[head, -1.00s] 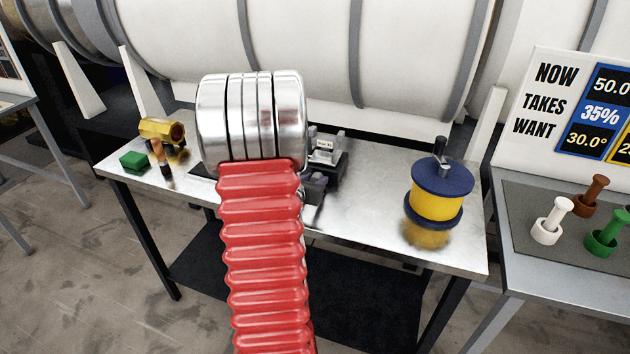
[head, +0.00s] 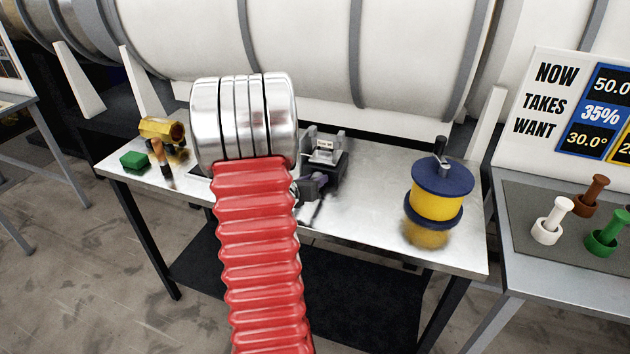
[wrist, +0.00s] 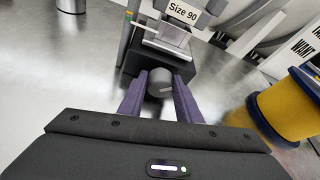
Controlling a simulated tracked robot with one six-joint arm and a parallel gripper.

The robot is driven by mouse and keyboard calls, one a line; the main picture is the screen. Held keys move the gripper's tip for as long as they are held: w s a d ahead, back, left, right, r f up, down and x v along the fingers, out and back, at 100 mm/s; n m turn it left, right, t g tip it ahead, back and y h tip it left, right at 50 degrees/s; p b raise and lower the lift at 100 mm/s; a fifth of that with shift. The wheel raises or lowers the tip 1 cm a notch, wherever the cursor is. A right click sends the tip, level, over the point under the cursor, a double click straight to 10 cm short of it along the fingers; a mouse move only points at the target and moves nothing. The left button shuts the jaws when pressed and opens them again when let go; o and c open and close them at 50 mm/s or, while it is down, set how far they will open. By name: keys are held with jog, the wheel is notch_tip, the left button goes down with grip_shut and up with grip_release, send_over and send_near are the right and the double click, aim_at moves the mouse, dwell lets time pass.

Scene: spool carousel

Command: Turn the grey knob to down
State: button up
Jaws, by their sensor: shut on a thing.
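The grey knob (wrist: 160,80) is on the front of a dark device (wrist: 140,60) with a "Size 90" label, in the wrist view. A short pale mark shows on the knob's face, but it is too small to read its direction surely. My gripper (wrist: 160,92) has its two purple fingers on either side of the knob and is shut on it. In the head view the device (head: 327,165) stands on the metal table, partly behind my arm.
A yellow and blue spool with a crank (head: 436,200) stands to the right on the table (head: 375,180). A green block (head: 134,160) and a brass-coloured fitting (head: 160,130) lie at the left. A sign and several coloured pegs are on the right-hand table.

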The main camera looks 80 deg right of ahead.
dwell(0.4)
jog(key=o, duration=1.1)
jog(key=v, duration=1.3)
jog(key=shift+w+a, duration=0.2)
jog(key=shift+a, duration=0.15)
jog(key=shift+c, duration=0.2)
